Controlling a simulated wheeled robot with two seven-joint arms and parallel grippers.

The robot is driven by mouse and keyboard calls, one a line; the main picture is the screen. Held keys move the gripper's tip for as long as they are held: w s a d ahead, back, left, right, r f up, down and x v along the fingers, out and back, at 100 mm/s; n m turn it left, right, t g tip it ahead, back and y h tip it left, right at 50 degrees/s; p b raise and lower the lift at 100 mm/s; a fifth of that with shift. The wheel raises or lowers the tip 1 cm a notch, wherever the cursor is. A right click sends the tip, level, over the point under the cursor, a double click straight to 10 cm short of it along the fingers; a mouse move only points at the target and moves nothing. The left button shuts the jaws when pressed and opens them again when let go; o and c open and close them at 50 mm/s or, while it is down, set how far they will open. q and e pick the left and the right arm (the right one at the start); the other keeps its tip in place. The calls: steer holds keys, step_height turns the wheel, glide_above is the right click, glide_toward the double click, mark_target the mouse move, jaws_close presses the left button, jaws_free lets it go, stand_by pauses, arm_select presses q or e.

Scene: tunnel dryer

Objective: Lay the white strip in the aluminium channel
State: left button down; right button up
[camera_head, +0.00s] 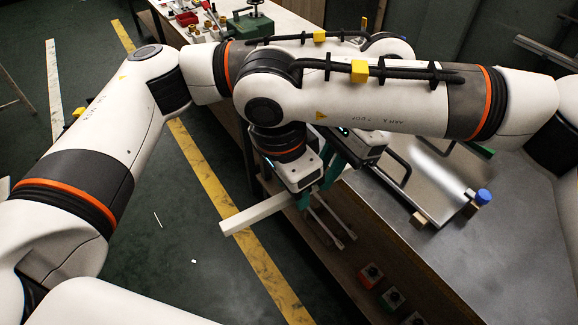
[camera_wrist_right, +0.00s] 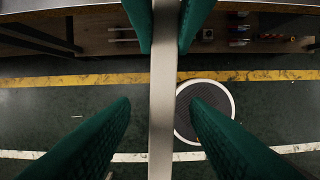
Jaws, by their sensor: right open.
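The white strip (camera_head: 262,211) is held in the air beside the bench, slanting down-left over the floor in the head view. In the right wrist view the strip (camera_wrist_right: 162,110) runs from top to bottom. My left gripper's fingers (camera_wrist_right: 166,25) press on both its sides at the top. My left gripper (camera_head: 340,158) is partly hidden behind the right arm in the head view. My right gripper (camera_wrist_right: 160,97) is open, its fingers apart on either side of the strip with gaps. I cannot clearly pick out the aluminium channel; a long, thin fixture lies on the metal bench top.
The metal bench top (camera_head: 520,255) is largely bare in front. A blue knob (camera_head: 484,196) and wooden blocks (camera_head: 418,219) stand there. Push-button boxes (camera_head: 371,273) and metal bars (camera_head: 328,222) are below the bench edge. A green device (camera_head: 245,24) stands at the back.

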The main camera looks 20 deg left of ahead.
steer(key=shift+f, duration=0.35)
jaws_close()
arm_select(q)
steer(key=c, duration=1.3)
jaws_free()
steer(key=shift+r, duration=0.1)
